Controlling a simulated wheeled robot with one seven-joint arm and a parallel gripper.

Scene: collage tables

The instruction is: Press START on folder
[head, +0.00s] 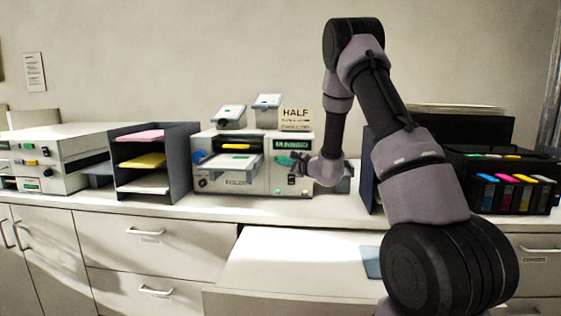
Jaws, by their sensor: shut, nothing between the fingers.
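The folder (236,176) is a light grey machine in the middle of the counter, with a small lit green display at its upper right. My gripper (293,161) is shut and empty, in front of the right part of the folder's front face, below the display. A green patch shows beside my fingertips; I cannot tell whether it is a button or part of my gripper. The START label cannot be read, and I cannot tell whether my fingertips touch the panel.
A sign reading HALF (296,118) stands behind the folder. A dark sorter (182,172) with coloured paper is to its left, and another grey machine (50,160) further left. A black printer (505,180) with ink cartridges is at right. A drawer (290,265) stands open below.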

